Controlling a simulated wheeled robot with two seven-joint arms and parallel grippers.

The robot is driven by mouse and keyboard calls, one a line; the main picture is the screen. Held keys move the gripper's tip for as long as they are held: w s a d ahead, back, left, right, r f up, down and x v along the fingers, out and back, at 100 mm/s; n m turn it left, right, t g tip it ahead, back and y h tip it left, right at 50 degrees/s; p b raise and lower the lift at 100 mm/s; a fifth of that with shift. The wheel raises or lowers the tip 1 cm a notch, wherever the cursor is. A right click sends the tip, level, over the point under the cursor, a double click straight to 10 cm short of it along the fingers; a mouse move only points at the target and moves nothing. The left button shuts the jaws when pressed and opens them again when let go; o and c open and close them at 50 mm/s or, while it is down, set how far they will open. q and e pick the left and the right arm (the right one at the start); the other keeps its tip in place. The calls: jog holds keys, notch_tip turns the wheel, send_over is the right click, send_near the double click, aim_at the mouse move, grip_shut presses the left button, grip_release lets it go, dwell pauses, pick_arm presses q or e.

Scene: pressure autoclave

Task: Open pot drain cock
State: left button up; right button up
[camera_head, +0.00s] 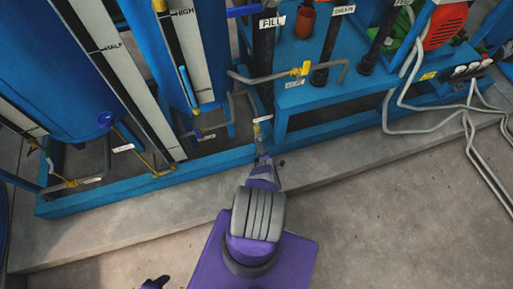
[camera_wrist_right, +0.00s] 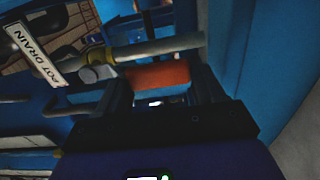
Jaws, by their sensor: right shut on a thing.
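The pot drain cock shows in the right wrist view as a grey and brass valve body (camera_wrist_right: 100,62) on a pale pipe, with an orange handle (camera_wrist_right: 158,75). A white tag reading POT DRAIN (camera_wrist_right: 36,55) hangs beside it. My right gripper (camera_wrist_right: 160,92) is shut on the orange handle, one dark finger on each side. In the head view my right gripper (camera_head: 264,160) reaches the blue frame's front edge, just below a small white tag (camera_head: 262,119); the handle is hidden there. Part of my left gripper (camera_head: 155,283) shows at the bottom edge, its jaws unclear.
Another yellow-handled valve (camera_head: 302,70) sits on a pipe up and to the right. Blue tanks (camera_head: 60,90) with level scales stand at left. A blue frame rail (camera_head: 215,160) runs along the low concrete step. Grey hoses (camera_head: 470,120) lie at right; the front floor is clear.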

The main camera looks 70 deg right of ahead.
jog(key=shift+s+d, duration=0.1)
jog(key=shift+s, duration=0.15)
jog(key=o, duration=1.2)
jog(key=shift+c, duration=0.2)
jog(key=v, duration=0.7)
jog(key=shift+s+a, duration=0.2)
jog(key=shift+a, duration=0.05)
jog(key=shift+s, duration=0.1)
